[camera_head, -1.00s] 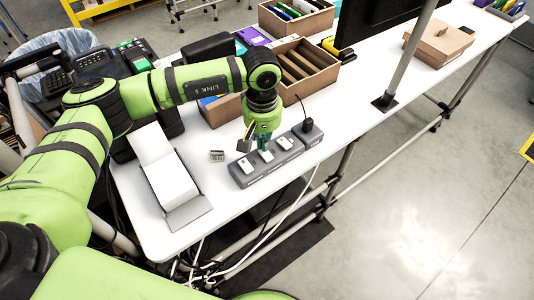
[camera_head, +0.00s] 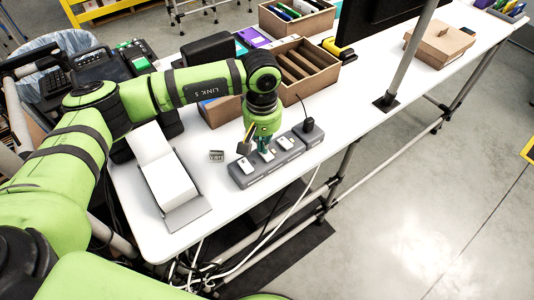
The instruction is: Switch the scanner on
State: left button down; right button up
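A grey switch block (camera_head: 273,170) lies near the table's front edge, with several white switches along its top. A black plug with a cable (camera_head: 308,126) stands at its right end. My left gripper (camera_head: 265,148) points down over the block, its teal fingertips at or just above the middle white switch (camera_head: 267,154). I cannot tell whether they touch it or whether the fingers are closed. Labels on the block are too small to read, so which switch belongs to the scanner cannot be told. My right gripper is not in view.
A white paper-like stack on a stand (camera_head: 170,180) is left of the block, with a small label-like piece (camera_head: 216,156) between them. Open cardboard boxes (camera_head: 305,68) stand behind my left gripper. A grey post (camera_head: 405,60) rises at right. The white table (camera_head: 350,105) is clear right of the block.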

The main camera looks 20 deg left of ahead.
pick_arm(q)
jog(key=shift+s, duration=0.1)
jog(key=shift+r+p, duration=0.45)
jog(key=shift+r, duration=0.35)
jog(key=shift+r+p, duration=0.95)
jog(key=shift+r, duration=1.65)
